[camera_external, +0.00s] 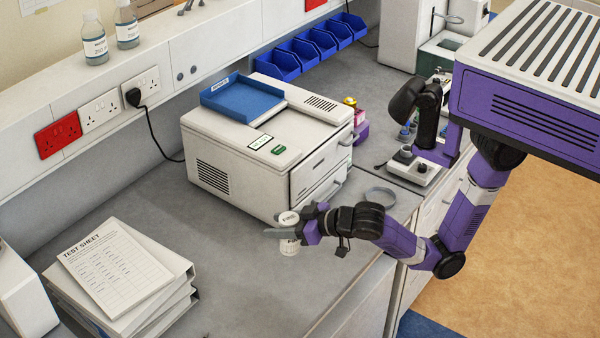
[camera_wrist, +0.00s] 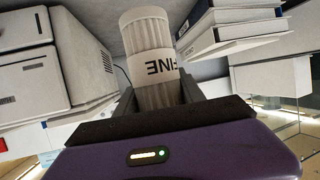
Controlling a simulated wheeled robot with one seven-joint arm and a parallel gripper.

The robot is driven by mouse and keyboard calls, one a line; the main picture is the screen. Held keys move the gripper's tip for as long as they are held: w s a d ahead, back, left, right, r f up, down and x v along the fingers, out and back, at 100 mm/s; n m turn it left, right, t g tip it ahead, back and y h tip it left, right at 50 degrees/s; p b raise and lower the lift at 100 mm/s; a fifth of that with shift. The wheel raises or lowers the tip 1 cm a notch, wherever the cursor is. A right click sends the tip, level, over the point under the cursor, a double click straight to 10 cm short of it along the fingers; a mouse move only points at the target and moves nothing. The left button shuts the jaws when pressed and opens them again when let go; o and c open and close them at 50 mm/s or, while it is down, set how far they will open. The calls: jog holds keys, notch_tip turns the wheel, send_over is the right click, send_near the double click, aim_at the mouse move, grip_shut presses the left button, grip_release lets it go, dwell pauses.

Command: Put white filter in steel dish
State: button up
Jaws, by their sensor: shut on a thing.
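The white filter is a ribbed cylinder with a band marked "FINE" (camera_external: 289,245); it also fills the middle of the wrist view (camera_wrist: 148,55). My gripper (camera_external: 292,232) is shut around the filter, with a finger on each side of it in the wrist view. The filter is about upright and appears held above the counter in front of the white machine. The steel dish (camera_external: 380,198) is a shallow round grey dish on the counter, right of my gripper and behind my forearm. It looks empty. I cannot make out the dish in the wrist view.
The white machine (camera_external: 230,150) with drawers and a blue tray (camera_external: 242,97) on top stands behind my gripper. A stack of binders with a test sheet (camera_external: 115,265) lies at the left. A small instrument (camera_external: 413,168) stands behind the dish. Counter between binders and machine is clear.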

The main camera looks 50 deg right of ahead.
jog(key=w+d+r+m+h+p, duration=0.1)
jog(key=w+d+m+h, duration=0.15)
jog(key=d, duration=0.65)
jog(key=w+d+r+m+h, duration=0.1)
jog(key=d+r+m+h, duration=0.15)
jog(key=d, duration=0.55)
jog(key=w+d+m+h+p, duration=0.15)
jog(key=d+h, duration=0.25)
jog(key=d, duration=0.5)
jog(key=m+g+h+b, duration=0.3)
jog(key=m+g+h, duration=0.3)
jog(key=m, duration=0.2)
send_over(376, 192)
notch_tip(376, 192, down, 11)
jog(key=shift+a+f, duration=0.1)
jog(key=shift+f, duration=2.7)
